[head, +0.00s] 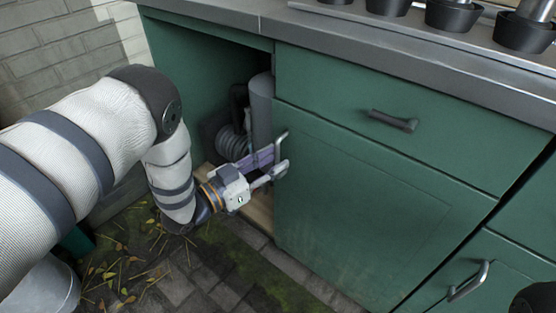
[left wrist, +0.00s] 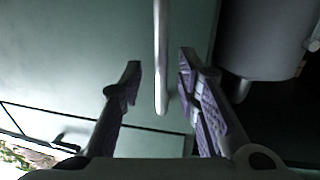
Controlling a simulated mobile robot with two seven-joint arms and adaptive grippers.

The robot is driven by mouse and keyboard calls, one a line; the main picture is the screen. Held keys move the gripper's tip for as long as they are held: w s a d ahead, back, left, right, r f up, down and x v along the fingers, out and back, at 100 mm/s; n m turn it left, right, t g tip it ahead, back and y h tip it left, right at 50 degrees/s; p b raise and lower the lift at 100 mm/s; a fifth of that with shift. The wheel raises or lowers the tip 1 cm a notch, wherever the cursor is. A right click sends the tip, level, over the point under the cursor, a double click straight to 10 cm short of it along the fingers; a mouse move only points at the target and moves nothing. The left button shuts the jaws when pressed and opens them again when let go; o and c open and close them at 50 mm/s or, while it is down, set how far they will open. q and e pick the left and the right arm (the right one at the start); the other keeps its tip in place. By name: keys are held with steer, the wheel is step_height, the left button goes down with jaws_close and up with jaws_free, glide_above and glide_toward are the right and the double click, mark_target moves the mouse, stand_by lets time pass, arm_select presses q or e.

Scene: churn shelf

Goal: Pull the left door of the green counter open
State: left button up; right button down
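The green counter's door (head: 360,205) sits below a drawer and looks flush with the front, so it appears shut. Its pale metal bar handle (head: 281,151) stands upright near the door's left edge. My left gripper (head: 270,165) is at this handle. In the left wrist view, the handle (left wrist: 161,50) hangs between the two separated fingers of my left gripper (left wrist: 160,72), with a visible gap on each side. The fingers are open and hold nothing. The green door face (left wrist: 80,60) lies behind them. My right gripper cannot be made out.
Left of the door is an open bay with a grey cylinder (head: 261,108) and a coiled hose (head: 231,143). A drawer with a dark handle (head: 393,120) is above; another door handle (head: 468,281) is at lower right.

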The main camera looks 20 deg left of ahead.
arm_select(q)
steer(key=shift+x, duration=0.95)
jaws_close()
steer(key=shift+a, duration=0.1)
